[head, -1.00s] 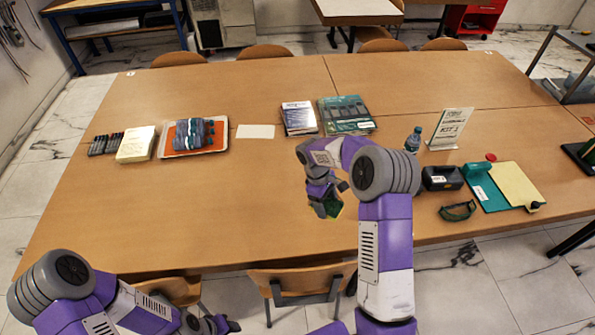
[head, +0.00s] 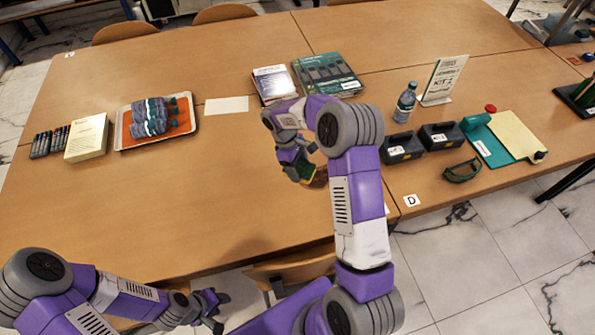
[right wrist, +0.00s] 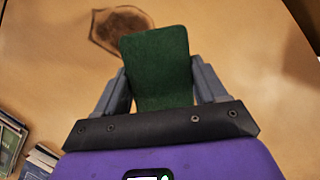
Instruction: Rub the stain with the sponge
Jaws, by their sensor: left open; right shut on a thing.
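A green sponge (right wrist: 158,68) stands out between the fingers of my right gripper (right wrist: 160,85) in the right wrist view. The gripper is shut on it. A brown stain (right wrist: 115,27) with a darker rim lies on the table just beyond the sponge's far left corner. The sponge overlaps its near edge in this view; I cannot tell whether they touch. In the head view my right gripper (head: 302,168) is low over the table's near half, and the sponge is mostly hidden by it. My left gripper (head: 212,307) is open and empty, in front of the table's near edge.
The wooden table (head: 190,205) is clear left of my right arm. A tray (head: 157,122), white card (head: 227,106) and books (head: 327,76) lie farther back. A bottle (head: 405,103), black boxes (head: 403,147), goggles (head: 462,171) and a clipboard (head: 514,135) are at the right.

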